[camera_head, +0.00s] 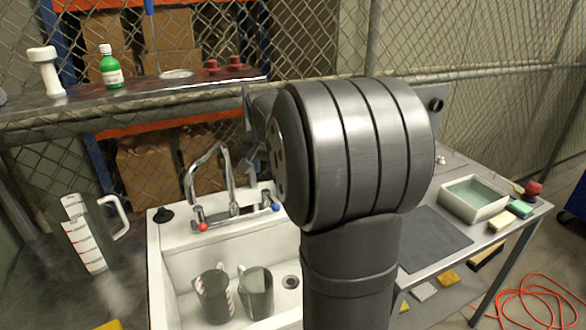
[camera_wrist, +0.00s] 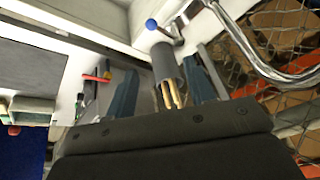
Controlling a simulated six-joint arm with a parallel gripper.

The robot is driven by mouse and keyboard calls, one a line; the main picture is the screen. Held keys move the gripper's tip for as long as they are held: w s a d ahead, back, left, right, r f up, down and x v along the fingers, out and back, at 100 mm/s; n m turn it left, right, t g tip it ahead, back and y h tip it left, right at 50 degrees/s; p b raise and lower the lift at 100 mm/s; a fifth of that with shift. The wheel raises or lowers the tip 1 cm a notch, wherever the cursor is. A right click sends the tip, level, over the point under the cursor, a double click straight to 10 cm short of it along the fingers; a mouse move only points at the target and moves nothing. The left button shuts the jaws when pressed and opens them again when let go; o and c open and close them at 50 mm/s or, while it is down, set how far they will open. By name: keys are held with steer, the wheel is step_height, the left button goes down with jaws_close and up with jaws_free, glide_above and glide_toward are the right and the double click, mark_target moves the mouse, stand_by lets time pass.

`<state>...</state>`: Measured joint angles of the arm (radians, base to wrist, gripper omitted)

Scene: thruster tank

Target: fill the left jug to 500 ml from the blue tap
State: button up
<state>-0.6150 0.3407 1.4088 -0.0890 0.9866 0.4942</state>
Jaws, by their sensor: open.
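Two clear jugs stand side by side in the white sink: the left jug (camera_head: 213,296) and the right jug (camera_head: 256,292). The level inside them is too small to read. The chrome tap (camera_head: 228,180) rises behind them, with a red knob (camera_head: 203,227) on the left and the blue knob (camera_head: 277,207) on the right. In the wrist view, the blue knob (camera_wrist: 151,24) and the spout (camera_wrist: 262,65) lie ahead of my gripper (camera_wrist: 165,88). It is open, with the knob beyond the fingertips. My arm hides much of the gripper in the head view.
A larger graduated jug (camera_head: 88,235) stands on the left counter. A dark cup (camera_wrist: 168,62) with wooden sticks appears between my fingers in the wrist view. A shelf (camera_head: 150,95) holds a green bottle (camera_head: 111,68). A tray (camera_head: 474,200) and sponges lie on the right table.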

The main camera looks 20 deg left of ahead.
step_height(320, 180, down, 2)
steer(key=d, duration=0.3)
steer(key=y, duration=0.1)
glide_toward(270, 200)
steer(key=f, duration=0.2)
steer(key=d+f, duration=0.1)
steer(key=f, duration=0.4)
steer(key=shift+w+d+f, duration=0.1)
steer(key=shift+d+f, duration=0.05)
steer(key=shift+f, duration=0.1)
steer(key=c, duration=1)
